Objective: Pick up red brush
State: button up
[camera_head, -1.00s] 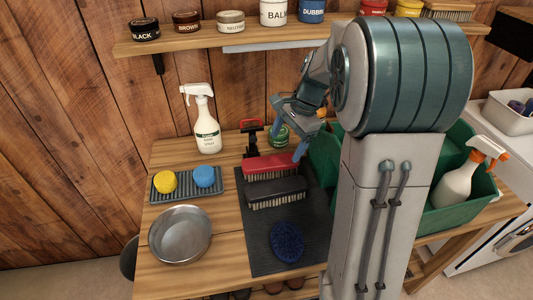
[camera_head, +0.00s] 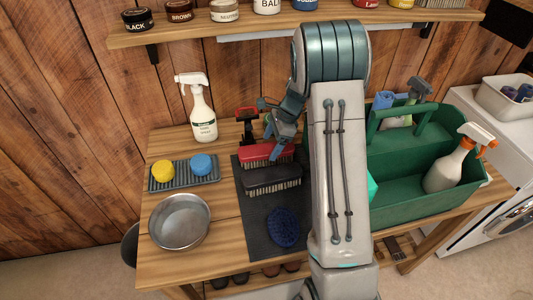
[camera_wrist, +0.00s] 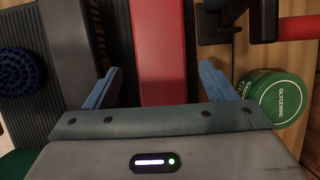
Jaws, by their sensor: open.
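The left finger is by the gap toward the black brush (camera_wrist: 76,30). I cannot tell if either finger touches the red brush.
A red-and-black tool (camera_head: 246,122) stands close behind the brush, and a green glycerine tin (camera_wrist: 275,97) is by my right finger. A blue oval brush (camera_head: 283,227) lies in front. A green caddy (camera_head: 425,205) stands right; a spray bottle (camera_head: 203,125) stands back left.

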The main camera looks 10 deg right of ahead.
aim_at(267, 148)
jog(key=shift+a+p+x, duration=0.2)
jog(key=shift+p+x, duration=0.45)
jog(key=shift+x, duration=2)
jog(key=shift+w+r, duration=0.1)
jog(key=shift+w, duration=0.05)
jog(key=c, duration=1.2)
